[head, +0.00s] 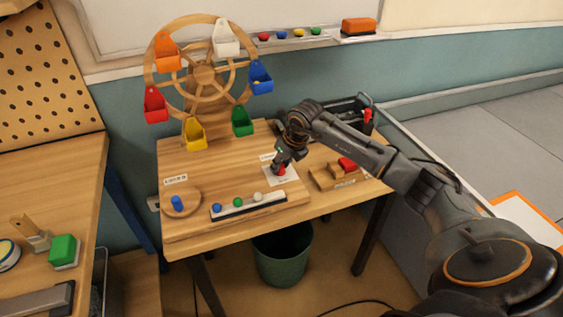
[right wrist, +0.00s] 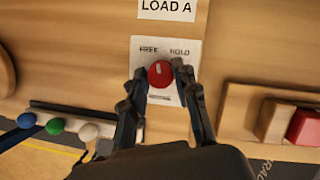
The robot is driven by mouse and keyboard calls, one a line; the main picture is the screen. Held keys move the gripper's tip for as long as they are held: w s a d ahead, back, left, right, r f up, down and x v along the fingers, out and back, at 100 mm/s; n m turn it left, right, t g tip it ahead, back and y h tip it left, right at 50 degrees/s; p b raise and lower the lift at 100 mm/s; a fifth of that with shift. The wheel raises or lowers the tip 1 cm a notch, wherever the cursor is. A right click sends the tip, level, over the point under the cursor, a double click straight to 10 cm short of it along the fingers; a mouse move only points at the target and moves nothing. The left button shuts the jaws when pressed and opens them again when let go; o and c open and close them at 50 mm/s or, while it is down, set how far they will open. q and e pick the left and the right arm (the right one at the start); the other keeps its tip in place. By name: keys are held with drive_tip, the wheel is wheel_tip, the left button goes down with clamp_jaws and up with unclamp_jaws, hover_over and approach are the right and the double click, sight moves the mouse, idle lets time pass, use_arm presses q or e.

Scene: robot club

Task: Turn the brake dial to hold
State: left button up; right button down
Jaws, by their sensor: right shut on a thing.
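The brake dial (right wrist: 160,73) is a round red knob with a white pointer mark, on a white card (right wrist: 150,48). The card reads FREE at upper left and HOLD at upper right. The pointer mark looks roughly upward, leaning slightly left, between the two words. My right gripper (right wrist: 161,79) has one finger on each side of the dial and is shut on it. In the head view the dial (head: 282,171) shows as a bit of red under my right gripper (head: 279,166), on the wooden board. My left gripper is not in view.
A wooden Ferris wheel (head: 205,75) with coloured buckets stands behind the board. A tray (head: 248,205) with blue, green and white balls lies left of the dial. A green bin (head: 283,258) is below.

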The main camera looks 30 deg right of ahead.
drive_tip(key=m, duration=0.2)
drive_tip(key=m+h, duration=0.1)
drive_tip(key=shift+a+m+h, duration=0.15)
drive_tip(key=shift+m+h, duration=0.15)
drive_tip(key=shift+m, duration=0.1)
drive_tip(key=m+h, duration=0.1)
drive_tip(key=m, duration=0.1)
drive_tip(key=m+g+b, duration=0.1)
drive_tip(key=m, duration=0.2)
drive_tip(key=shift+w+h, duration=0.1)
drive_tip(key=shift+h, duration=0.3)
drive_tip(key=shift+m, duration=0.3)
drive_tip(key=c, duration=1)
unclamp_jaws()
drive_tip(key=shift+a+r, duration=0.1)
drive_tip(key=v, duration=1.1)
drive_tip(key=shift+a+r, duration=0.15)
drive_tip(key=shift+r, duration=0.25)
